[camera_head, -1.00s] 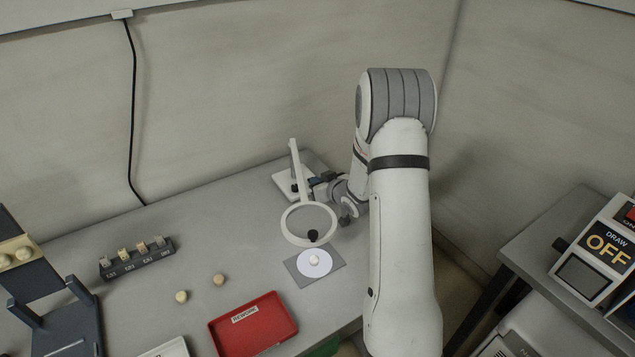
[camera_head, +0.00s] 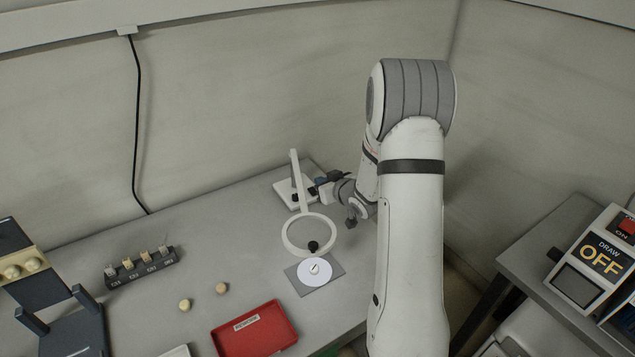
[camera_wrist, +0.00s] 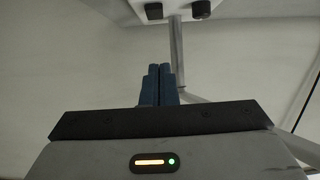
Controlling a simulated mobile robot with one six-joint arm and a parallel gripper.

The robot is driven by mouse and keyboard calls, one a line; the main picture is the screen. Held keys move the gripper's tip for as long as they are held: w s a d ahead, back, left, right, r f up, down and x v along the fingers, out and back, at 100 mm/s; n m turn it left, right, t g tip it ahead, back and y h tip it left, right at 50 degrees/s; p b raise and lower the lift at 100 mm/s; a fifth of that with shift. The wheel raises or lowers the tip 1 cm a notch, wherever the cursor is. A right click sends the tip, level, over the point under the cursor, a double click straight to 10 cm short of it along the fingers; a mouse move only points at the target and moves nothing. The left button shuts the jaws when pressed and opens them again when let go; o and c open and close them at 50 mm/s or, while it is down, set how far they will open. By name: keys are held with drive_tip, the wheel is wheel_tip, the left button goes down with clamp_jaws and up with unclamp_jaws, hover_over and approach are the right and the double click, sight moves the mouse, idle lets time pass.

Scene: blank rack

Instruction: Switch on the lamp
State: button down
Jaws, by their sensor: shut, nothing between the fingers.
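The lamp is a white ring (camera_head: 288,235) on a slim post that rises from a white base (camera_head: 285,193) at the back of the bench. A black knob (camera_head: 313,246) sits at the ring's front edge. Two dark knobs show on the white base at the top of the wrist view (camera_wrist: 178,9), with the post running down from it. My gripper (camera_head: 318,186) is beside the base and post, on their right. In the wrist view its blue fingers (camera_wrist: 160,70) are together and empty, pointing towards the base. Whether they touch it is unclear. Whether the lamp is lit is unclear.
A grey mat with a white disc (camera_head: 309,278) lies below the ring. A red tray (camera_head: 275,339), two small balls, a dark block rack (camera_head: 120,278) and a dark stand are to the left. A panel reading OFF (camera_head: 604,256) stands at right.

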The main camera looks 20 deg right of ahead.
drive_tip(key=s+d, duration=0.2)
drive_tip(key=s, duration=0.5)
drive_tip(key=shift+s+r+b, duration=0.2)
drive_tip(key=shift+s+b, duration=0.05)
drive_tip(key=shift+b, duration=0.2)
drive_tip(key=shift+r, duration=0.1)
